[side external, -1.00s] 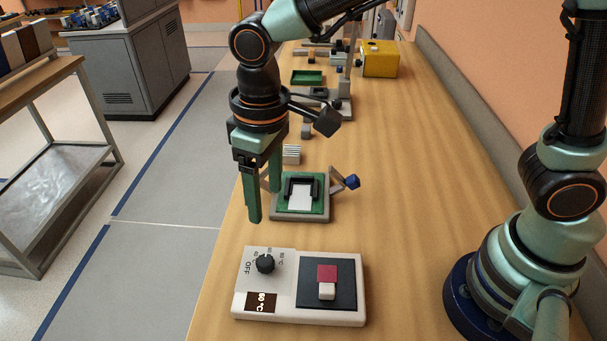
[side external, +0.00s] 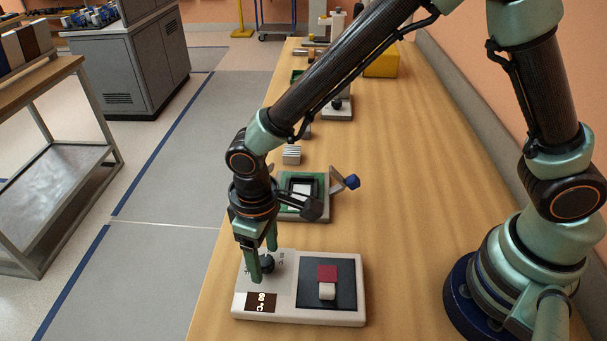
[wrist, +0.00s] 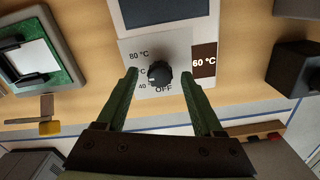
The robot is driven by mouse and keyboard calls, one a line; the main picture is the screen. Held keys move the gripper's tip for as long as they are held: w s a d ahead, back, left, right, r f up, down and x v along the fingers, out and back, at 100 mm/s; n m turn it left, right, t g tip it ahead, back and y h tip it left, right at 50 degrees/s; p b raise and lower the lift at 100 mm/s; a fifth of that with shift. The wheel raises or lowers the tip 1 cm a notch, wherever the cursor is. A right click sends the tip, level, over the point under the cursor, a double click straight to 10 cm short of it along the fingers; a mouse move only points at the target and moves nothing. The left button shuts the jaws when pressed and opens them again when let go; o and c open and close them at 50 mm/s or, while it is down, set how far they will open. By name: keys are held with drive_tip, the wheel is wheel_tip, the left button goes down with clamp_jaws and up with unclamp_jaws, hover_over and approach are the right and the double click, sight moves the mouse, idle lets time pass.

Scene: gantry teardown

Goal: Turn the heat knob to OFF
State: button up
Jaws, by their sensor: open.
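The black heat knob (wrist: 160,73) sits on the white hotplate unit (side external: 330,316), with 80 °C, 40 and OFF printed around it. A pale mark on the knob faces left, toward the temperature labels and away from OFF; its exact angle is hard to read. The dark display (wrist: 204,61) shows 60 °C. My gripper (side external: 264,264) is open and low over the unit. In the wrist view, its green fingers (wrist: 159,74) stand on either side of the knob, with visible gaps. In the side view a finger partly hides the knob.
The unit's dark plate (side external: 342,272) carries a red square (side external: 327,272) and a small white block (side external: 327,291). A green-framed fixture (side external: 318,208) with a blue-ended lever stands behind.

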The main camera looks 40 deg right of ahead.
drive_tip(key=shift+f, duration=0.35)
clamp_jaws()
